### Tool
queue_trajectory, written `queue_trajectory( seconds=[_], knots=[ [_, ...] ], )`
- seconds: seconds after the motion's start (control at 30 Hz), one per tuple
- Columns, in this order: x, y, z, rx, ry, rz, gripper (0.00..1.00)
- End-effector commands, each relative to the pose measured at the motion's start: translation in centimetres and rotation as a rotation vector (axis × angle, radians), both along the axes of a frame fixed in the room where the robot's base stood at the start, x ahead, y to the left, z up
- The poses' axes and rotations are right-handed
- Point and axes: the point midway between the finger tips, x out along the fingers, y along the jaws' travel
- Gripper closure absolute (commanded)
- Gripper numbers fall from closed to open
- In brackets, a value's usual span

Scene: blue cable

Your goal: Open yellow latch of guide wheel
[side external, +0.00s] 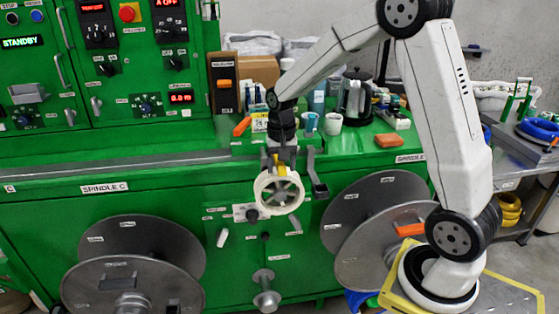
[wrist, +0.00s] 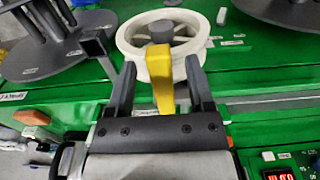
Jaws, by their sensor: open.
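The guide wheel (side external: 265,191) is a white spoked wheel at the front of the green machine in the side external view. It also shows at the top of the wrist view (wrist: 134,32). The yellow latch (wrist: 160,75) runs from the wheel's hub toward my gripper in the wrist view, and a small part of it shows above the wheel in the side external view (side external: 281,171). My gripper (wrist: 158,68) is open, with one dark finger on each side of the latch. Whether either finger touches the latch I cannot tell.
A grey bracket (side external: 316,172) stands just right of the wheel. Large grey reels (side external: 135,285) sit low on both sides. The machine top (side external: 370,146) behind holds a kettle (side external: 355,97), mugs and an orange block (side external: 387,140). Space below the wheel is fairly open.

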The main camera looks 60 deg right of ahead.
Motion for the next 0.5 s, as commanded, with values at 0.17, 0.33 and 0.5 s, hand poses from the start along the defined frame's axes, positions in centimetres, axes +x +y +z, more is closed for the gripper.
queue_trajectory(
  seconds=[0.17,0.33,0.5],
  knots=[
    [0.00,0.00,0.03,0.000,0.000,0.000,0.70],
    [0.01,0.00,0.05,-0.001,-0.001,0.000,1.00],
    [0.03,0.00,0.06,0.000,-0.001,0.000,1.00]
  ],
)
